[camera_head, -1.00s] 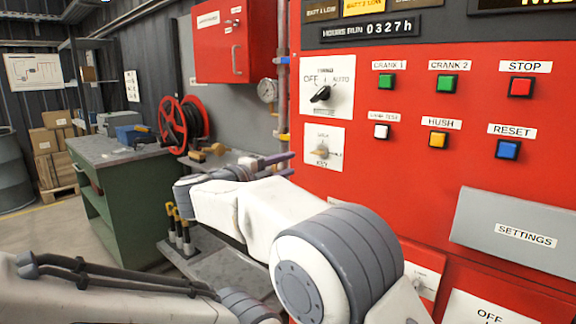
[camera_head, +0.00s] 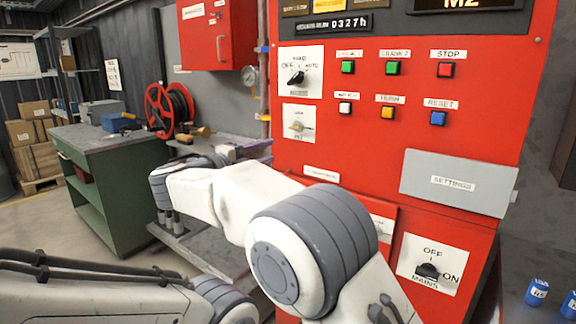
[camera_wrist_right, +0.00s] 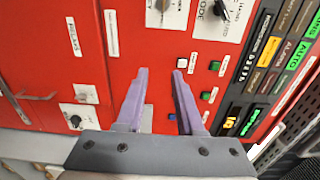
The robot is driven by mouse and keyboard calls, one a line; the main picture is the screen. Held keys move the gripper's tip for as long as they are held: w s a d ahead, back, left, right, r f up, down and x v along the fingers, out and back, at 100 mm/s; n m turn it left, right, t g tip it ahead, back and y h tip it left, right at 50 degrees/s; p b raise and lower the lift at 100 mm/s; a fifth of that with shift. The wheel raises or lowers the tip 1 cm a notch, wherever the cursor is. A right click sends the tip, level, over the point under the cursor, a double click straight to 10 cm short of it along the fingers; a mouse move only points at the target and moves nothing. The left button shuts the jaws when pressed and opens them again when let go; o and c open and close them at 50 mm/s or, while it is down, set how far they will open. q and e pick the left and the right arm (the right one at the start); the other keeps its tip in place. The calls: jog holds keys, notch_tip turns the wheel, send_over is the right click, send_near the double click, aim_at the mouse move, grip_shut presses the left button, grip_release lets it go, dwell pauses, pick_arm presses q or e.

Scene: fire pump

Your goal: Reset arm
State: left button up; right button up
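The red pump panel (camera_head: 345,150) fills the middle of the head view. Its blue RESET button (camera_head: 438,118) sits at the right of the lower button row, below the red STOP button (camera_head: 445,69). My right gripper (camera_head: 246,151) is partly hidden behind my right forearm, left of the panel. In the right wrist view its purple fingers (camera_wrist_right: 160,76) are apart with nothing between them, and the panel face shows beyond, turned sideways. My left arm crosses the lower left of the head view; its gripper is out of frame.
A grey SETTINGS cover (camera_head: 458,179) and a MAINS switch (camera_head: 427,272) are low on the panel. A green workbench (camera_head: 95,210) and a red hose reel (camera_head: 160,110) stand at left. Blue cylinders (camera_head: 537,291) are at lower right. Floor at left is open.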

jog(key=w+d+f+n+t+y, duration=0.2)
jog(key=w+d+n+t+y, duration=0.2)
jog(key=w+d+n+y, duration=0.55)
jog(key=s+f+n+g+y, duration=0.2)
jog(key=s+f+n+g, duration=0.1)
jog(key=s+f+n, duration=0.4)
jog(key=s+d+f+n+g, duration=0.3)
jog(key=s+d+f+g, duration=0.15)
jog(key=s+f, duration=0.4)
jog(key=s+d+f+n+g, duration=0.35)
jog(key=s+d+f, duration=0.2)
jog(key=s, duration=0.55)
jog(key=s+d+f+n+g, duration=0.2)
jog(key=s+d+f+g, duration=0.25)
jog(key=s+f, duration=0.4)
jog(key=s+a+r+n+g, duration=0.1)
jog(key=s+a+r+n, duration=0.25)
jog(key=s+a, duration=0.4)
jog(key=s+a+r+n+g, duration=0.2)
jog(key=s+a+r+n, duration=0.15)
jog(key=s+a, duration=0.35)
pick_arm(q)
notch_tip(320, 180, up, 13)
jog(key=p, duration=1.3)
jog(key=shift+s+d, duration=0.2)
jog(key=shift+s, duration=0.15)
pick_arm(e)
notch_tip(320, 180, up, 12)
jog(key=s+d, duration=0.1)
jog(key=shift+n, duration=0.3)
